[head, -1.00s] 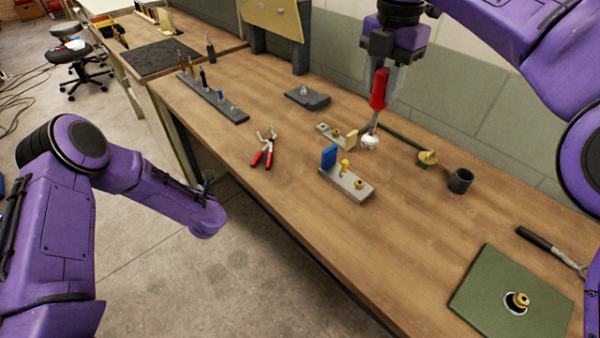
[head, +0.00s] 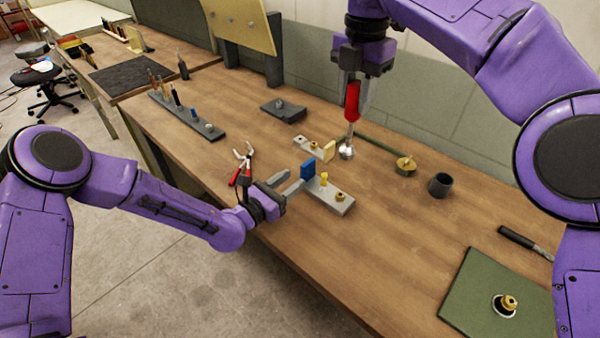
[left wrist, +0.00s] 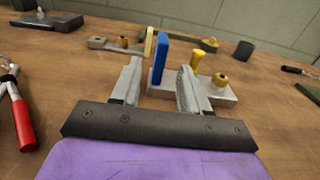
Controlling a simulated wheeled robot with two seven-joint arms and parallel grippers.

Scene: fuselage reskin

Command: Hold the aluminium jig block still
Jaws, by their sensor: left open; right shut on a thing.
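The aluminium jig block (head: 338,203) is a light grey bar on the bench. It carries an upright blue plate (head: 308,169), a yellow pin and a brass fitting. My left gripper (head: 294,182) is open at the block's left end. In the left wrist view the block (left wrist: 217,92) lies just ahead, with its blue plate (left wrist: 161,62) showing between the two fingers (left wrist: 160,78). I cannot tell whether they touch it. My right gripper (head: 352,97) is shut on a red-handled tool (head: 352,108), held upright with its silvery rounded end low over the bench.
Behind the block is a small grey plate with a cream tab (head: 328,151). Red-handled pliers (head: 241,165) lie left of it. A dark cup (head: 440,185), a tool rack (head: 185,117) and a green plate (head: 485,290) are also on the bench.

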